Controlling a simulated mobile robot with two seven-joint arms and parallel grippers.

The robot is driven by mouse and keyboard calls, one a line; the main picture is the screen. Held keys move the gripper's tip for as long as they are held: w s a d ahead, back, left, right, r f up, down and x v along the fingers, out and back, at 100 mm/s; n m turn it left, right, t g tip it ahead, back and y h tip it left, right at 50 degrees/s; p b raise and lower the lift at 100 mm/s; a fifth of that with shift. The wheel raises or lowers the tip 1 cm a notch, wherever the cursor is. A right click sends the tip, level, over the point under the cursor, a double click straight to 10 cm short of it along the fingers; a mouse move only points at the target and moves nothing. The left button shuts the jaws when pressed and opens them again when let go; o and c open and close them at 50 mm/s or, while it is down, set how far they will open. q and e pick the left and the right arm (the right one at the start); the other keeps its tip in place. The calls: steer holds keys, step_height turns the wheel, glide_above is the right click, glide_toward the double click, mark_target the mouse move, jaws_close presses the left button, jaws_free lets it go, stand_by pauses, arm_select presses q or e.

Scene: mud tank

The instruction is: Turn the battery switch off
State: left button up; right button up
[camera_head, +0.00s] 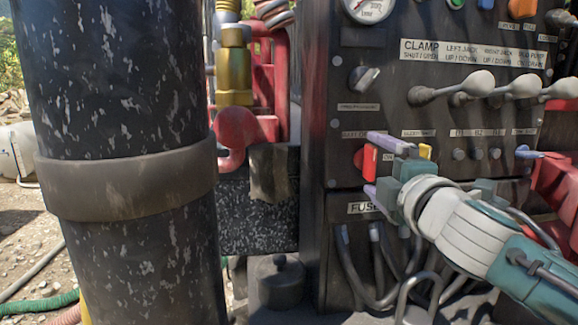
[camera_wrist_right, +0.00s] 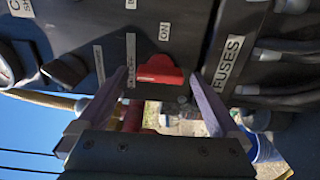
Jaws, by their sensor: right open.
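The battery switch (camera_head: 369,162) is a small red handle on the dark control panel (camera_head: 337,110), left of the lower middle. It also shows in the right wrist view as a red handle (camera_wrist_right: 158,70) beside a small "ON" label (camera_wrist_right: 163,31). My right gripper (camera_head: 371,166) is open, with one purple finger above the switch and one below it. In the wrist view the open fingers (camera_wrist_right: 158,76) stand on either side of the red handle, with a gap visible on both sides. My left gripper is not in view.
A thick black column (camera_head: 120,110) fills the left. Several grey levers (camera_head: 480,84) stick out above my right arm. A dark knob (camera_head: 364,78) sits above the switch. Cables (camera_head: 380,260) hang below the "FUSES" label (camera_head: 362,207).

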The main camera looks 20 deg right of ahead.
steer(key=v, duration=1)
steer(key=s+a+f+m+g+p, duration=0.2)
steer(key=s+f+m+g+p, duration=0.1)
steer(key=s+m+g, duration=0.25)
steer(key=s+a+f+m+g+p, duration=0.2)
steer(key=s+f+m+g+p, duration=0.15)
steer(key=s+m, duration=0.3)
steer(key=s+a+r+m+g+y+p, duration=0.25)
steer(key=s+a+g+y+p, duration=0.2)
steer(key=s+a, duration=0.5)
step_height(320, 180, up, 35)
steer(key=s+d+n+p, duration=0.1)
steer(key=d+p, duration=0.1)
steer(key=p, duration=3.2)
steer(key=shift+p, duration=0.3)
